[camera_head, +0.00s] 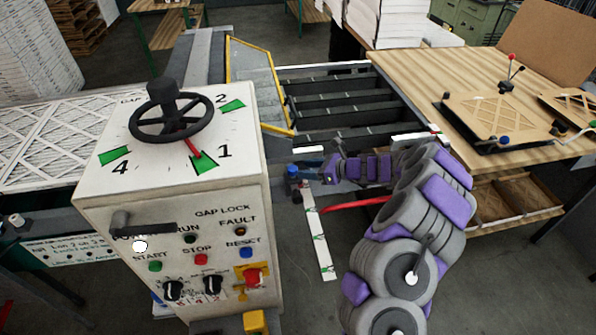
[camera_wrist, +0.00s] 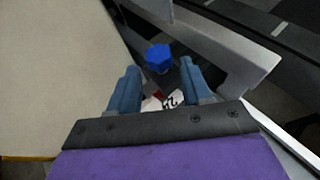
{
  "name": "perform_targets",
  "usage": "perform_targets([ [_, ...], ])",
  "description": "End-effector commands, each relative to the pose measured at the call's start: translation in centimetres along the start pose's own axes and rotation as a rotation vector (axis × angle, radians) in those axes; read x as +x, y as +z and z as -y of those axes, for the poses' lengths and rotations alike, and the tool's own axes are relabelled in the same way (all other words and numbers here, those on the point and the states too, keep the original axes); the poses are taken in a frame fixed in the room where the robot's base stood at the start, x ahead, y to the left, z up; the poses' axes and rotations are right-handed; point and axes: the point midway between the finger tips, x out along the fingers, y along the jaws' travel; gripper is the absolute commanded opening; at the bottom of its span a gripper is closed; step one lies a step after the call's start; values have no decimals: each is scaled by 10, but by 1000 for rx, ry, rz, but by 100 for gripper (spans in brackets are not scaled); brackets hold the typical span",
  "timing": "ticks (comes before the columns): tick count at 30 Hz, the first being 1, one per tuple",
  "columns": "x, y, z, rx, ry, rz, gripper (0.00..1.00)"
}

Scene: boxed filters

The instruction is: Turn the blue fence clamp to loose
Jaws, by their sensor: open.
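The blue fence clamp (camera_wrist: 158,57) is a small faceted blue knob near the top middle of the wrist view. In the head view a blue knob (camera_head: 293,171) shows at the right side of the white control cabinet, just left of my gripper (camera_head: 309,172). In the wrist view my gripper (camera_wrist: 159,78) is open, with one blue-grey finger to each side and the knob beyond and between the tips. I see no finger closed on it. Below the knob lie a bit of red and a white label with black marks, partly hidden by the gripper.
The control cabinet (camera_head: 175,235) carries a black handwheel (camera_head: 171,118) and a dial marked 1, 2 and 4. Dark rails (camera_head: 340,102) lie behind my gripper. A white strip with green marks (camera_head: 320,232) lies below it. A wooden table (camera_head: 465,75) stands at right.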

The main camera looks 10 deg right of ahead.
Motion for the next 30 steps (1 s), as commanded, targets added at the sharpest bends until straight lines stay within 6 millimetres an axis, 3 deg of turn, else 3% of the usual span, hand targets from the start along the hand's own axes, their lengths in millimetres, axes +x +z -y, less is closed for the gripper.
perform_targets([
  [3, 21, -1, -2, -1, 3, 0, 49],
  [9, 40, 0, 0, -1, 2, 2, 49],
  [20, 44, 1, 0, 0, 0, 3, 49],
  [30, 44, 1, 1, 0, 0, 3, 18],
])
